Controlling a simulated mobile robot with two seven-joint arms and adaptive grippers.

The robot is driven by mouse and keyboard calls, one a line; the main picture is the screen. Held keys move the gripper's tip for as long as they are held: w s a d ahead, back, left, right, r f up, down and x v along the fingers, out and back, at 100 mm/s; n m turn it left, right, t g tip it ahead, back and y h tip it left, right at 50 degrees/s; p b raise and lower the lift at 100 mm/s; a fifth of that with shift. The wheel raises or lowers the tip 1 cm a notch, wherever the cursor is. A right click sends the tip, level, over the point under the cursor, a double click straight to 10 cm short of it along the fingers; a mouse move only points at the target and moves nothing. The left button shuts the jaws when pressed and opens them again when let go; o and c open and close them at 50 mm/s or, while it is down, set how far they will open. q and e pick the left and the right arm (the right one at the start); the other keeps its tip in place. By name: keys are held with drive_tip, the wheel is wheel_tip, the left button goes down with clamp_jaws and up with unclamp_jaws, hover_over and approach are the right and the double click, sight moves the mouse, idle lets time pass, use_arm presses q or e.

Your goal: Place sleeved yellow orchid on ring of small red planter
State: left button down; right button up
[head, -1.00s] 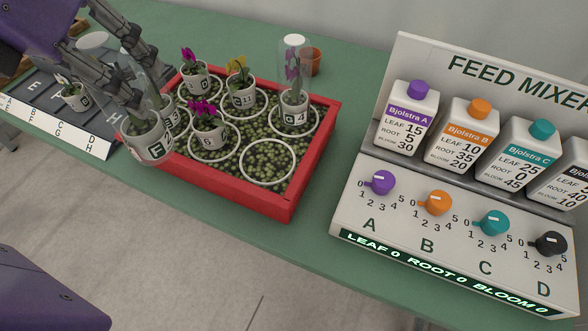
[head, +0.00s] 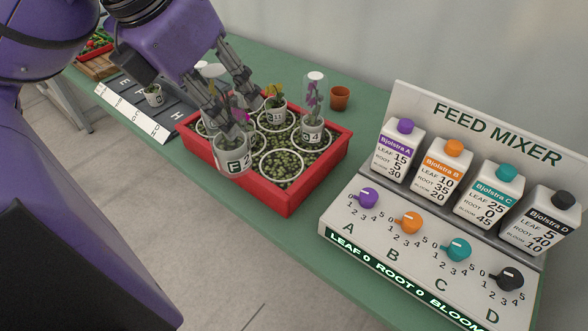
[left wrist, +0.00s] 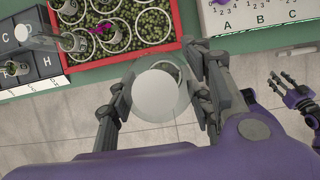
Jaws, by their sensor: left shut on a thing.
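My left gripper (head: 229,106) is shut on a sleeved orchid in a white pot marked F 2 (head: 233,158). It holds the pot upright in front of the near left wall of the red planter (head: 262,192). The flower is hard to make out, so I cannot tell its colour. In the left wrist view the sleeve's round white top (left wrist: 158,95) sits between the fingers. The planter holds green pellets and white rings. Its front ring (head: 282,168) is empty. My right gripper (left wrist: 275,82) is open and empty at the right of the left wrist view.
A yellow orchid (head: 275,112) without a sleeve and a sleeved purple orchid (head: 311,115) stand in the planter. A brown pot (head: 339,98) is behind it. The feed mixer (head: 420,225) stands right. A dark lettered tray (head: 140,100) with a small pot lies left.

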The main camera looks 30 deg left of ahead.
use_arm(q)
drive_tip(key=shift+w, duration=0.2)
drive_tip(key=w+f, duration=1.3)
drive_tip(key=shift+w+a, duration=0.3)
drive_tip(key=shift+w, duration=0.05)
drive_tip(key=shift+f+b, duration=0.2)
drive_tip(key=shift+b, duration=0.15)
drive_tip(key=c, duration=1.3)
unclamp_jaws()
drive_tip(key=o, duration=0.4)
